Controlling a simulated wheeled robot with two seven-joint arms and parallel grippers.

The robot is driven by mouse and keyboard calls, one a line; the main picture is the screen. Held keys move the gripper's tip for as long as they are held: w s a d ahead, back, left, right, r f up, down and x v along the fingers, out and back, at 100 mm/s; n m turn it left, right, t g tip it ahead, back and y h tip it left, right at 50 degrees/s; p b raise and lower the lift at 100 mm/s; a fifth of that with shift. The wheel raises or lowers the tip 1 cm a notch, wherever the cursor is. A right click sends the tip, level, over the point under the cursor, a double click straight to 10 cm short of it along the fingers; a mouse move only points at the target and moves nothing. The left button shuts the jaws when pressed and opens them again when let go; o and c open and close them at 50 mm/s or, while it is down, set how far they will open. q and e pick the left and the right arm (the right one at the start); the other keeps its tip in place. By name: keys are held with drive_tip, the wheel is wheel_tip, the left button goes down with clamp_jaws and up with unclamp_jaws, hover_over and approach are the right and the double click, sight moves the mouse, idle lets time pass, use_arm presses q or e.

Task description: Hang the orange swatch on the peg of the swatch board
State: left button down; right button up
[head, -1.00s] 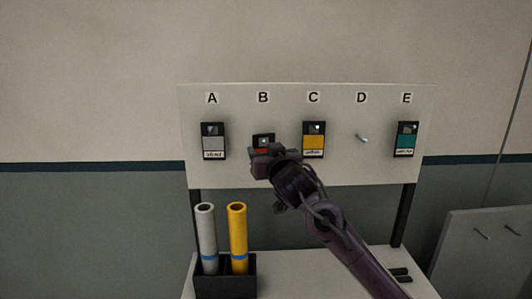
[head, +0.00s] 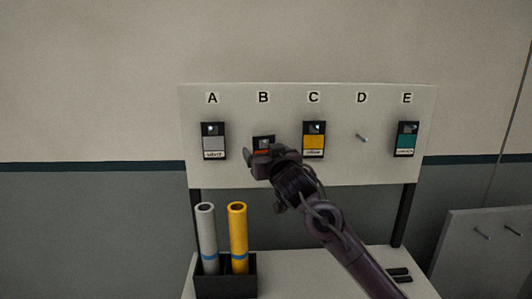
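The orange swatch (head: 263,141) is at column B of the swatch board (head: 340,172). Its black top edge and a sliver of orange show above my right gripper; the lower part is hidden. Its top sits lower than the tops of the other swatches. I cannot see whether a peg passes through its hole. My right gripper (head: 262,158) is in front of the swatch, its left finger spread out to the left, and it looks open. The peg at D (head: 362,138) is bare. My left gripper is not in view.
Below, a black holder (head: 226,284) carries a grey roll (head: 207,238) and a yellow roll (head: 238,238).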

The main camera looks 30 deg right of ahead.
drive_tip(key=shift+s, duration=0.1)
drive_tip(key=shift+s+a+f, duration=0.15)
drive_tip(key=shift+s, duration=0.1)
drive_tip(key=b+v, duration=0.2)
drive_tip(key=v, duration=0.5)
